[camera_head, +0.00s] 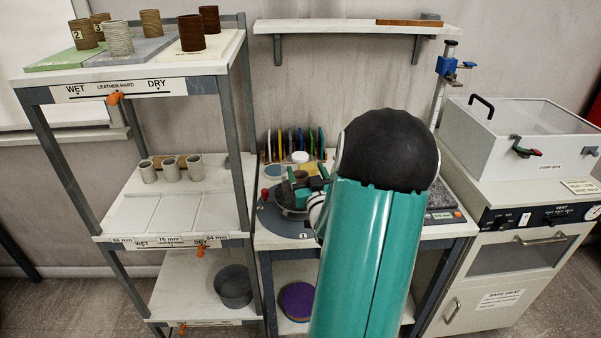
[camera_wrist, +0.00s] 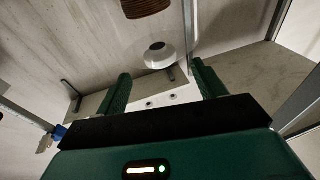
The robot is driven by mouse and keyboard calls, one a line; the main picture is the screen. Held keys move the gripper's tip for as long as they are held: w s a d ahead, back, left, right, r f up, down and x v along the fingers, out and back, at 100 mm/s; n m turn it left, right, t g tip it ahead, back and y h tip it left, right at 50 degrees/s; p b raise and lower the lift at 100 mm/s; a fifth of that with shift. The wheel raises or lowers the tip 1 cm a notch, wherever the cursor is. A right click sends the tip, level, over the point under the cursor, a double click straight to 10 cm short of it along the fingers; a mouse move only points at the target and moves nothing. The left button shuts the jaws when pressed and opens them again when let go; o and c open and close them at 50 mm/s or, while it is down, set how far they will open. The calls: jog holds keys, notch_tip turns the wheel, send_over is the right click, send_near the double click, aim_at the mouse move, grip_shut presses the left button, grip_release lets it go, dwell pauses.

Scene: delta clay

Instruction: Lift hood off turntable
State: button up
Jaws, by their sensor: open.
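The turntable (camera_head: 279,228) is on the middle bench, partly hidden behind my arm. My gripper (camera_head: 301,190) is small and partly covered over it in the head view. In the wrist view, my gripper (camera_wrist: 162,78) has its two green fingers wide apart with nothing clamped between them. A white round piece with a dark centre (camera_wrist: 158,55) shows just beyond the fingertips, apart from them. A brown ribbed cylinder (camera_wrist: 146,7) is cut off by the top edge. A clear hood cannot be made out surely; the white piece may be its knob.
A rack (camera_head: 232,112) with clay cups stands at left. A wall shelf (camera_head: 345,27) hangs above the bench. A row of coloured discs (camera_head: 292,140) stands behind the turntable. A white damp box (camera_head: 520,140) is at right. The wrist picture appears upside down.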

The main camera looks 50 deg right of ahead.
aim_at(302, 162)
jog(key=x, duration=0.5)
jog(key=shift+w+d, duration=0.15)
jog(key=shift+w, duration=0.05)
jog(key=c, duration=1.4)
